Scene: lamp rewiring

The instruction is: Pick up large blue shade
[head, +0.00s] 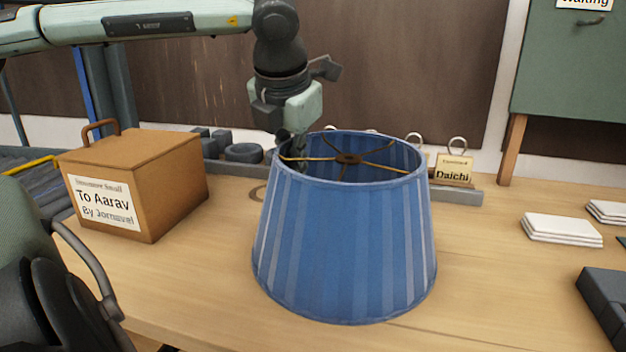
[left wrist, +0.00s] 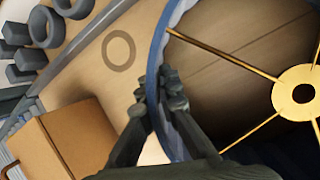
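The large blue shade (head: 345,245) is a striped lampshade standing upright on the wooden table, with brass spokes and a ring at its open top. My left gripper (head: 292,160) points down at the far left part of its top rim. In the left wrist view, the shade's rim (left wrist: 154,62) runs between the fingers of my left gripper (left wrist: 156,95), one outside and one inside the shade. The fingers are close together and look shut on the rim. The inner fingertip is partly hidden by the rim in the head view. My right gripper is not in view.
A brown box (head: 140,180) with a handle and label stands left of the shade. Dark round parts (head: 243,153) sit behind it. A "Daichi" tag (head: 454,170) stands at the back right. White stacked pieces (head: 562,229) and a dark tray (head: 606,300) lie right. Bare tabletop separates them from the shade.

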